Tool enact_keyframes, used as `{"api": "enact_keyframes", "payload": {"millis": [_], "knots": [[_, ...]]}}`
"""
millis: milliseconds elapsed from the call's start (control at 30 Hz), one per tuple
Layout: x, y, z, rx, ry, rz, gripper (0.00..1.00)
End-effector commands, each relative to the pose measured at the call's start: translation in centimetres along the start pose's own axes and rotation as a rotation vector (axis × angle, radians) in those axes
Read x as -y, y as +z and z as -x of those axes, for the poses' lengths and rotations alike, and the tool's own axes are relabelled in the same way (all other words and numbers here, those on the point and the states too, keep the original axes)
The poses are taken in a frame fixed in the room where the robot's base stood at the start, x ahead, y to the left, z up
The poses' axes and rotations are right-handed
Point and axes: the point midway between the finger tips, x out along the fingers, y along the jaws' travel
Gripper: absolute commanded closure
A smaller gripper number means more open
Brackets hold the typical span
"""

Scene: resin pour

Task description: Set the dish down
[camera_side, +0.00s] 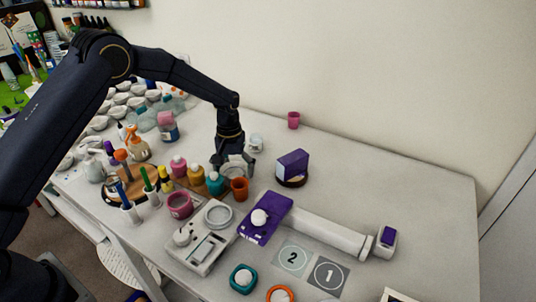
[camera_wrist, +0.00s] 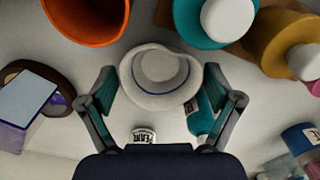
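The dish (camera_wrist: 163,92) is a small white bowl with a thin blue line around its inside. In the wrist view it sits between the two fingertips of my gripper (camera_wrist: 162,72), its rim meeting a fingertip on each side. The side view shows my gripper (camera_side: 235,172) pointing down around the white dish (camera_side: 236,164), low over the table behind the paint bottles. Fingers hide part of the dish there, and I cannot tell whether its bottom touches the table.
An orange cup (camera_side: 239,189) and a teal bottle (camera_side: 215,185) stand close in front of my gripper. A white jar (camera_side: 256,142) is just behind. The table at the far right is mostly clear.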

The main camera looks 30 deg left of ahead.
Motion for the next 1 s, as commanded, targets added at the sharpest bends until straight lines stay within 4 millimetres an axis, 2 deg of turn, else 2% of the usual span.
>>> {"api": "enact_keyframes", "payload": {"millis": [333, 467, 567, 800, 1000], "knots": [[0.0, 0.0, 0.0, 0.0, 0.0, 0.0, 0.0], [0.0, -0.1, 0.8, -0.002, 0.001, 0.0, 0.0], [-0.1, -0.1, 2.5, -0.004, 0.002, 0.0, 0.0], [-0.1, -0.1, 8.0, -0.005, 0.003, 0.0, 0.0], [0.0, 0.0, 11.2, -0.002, 0.001, 0.0, 0.0]]}}
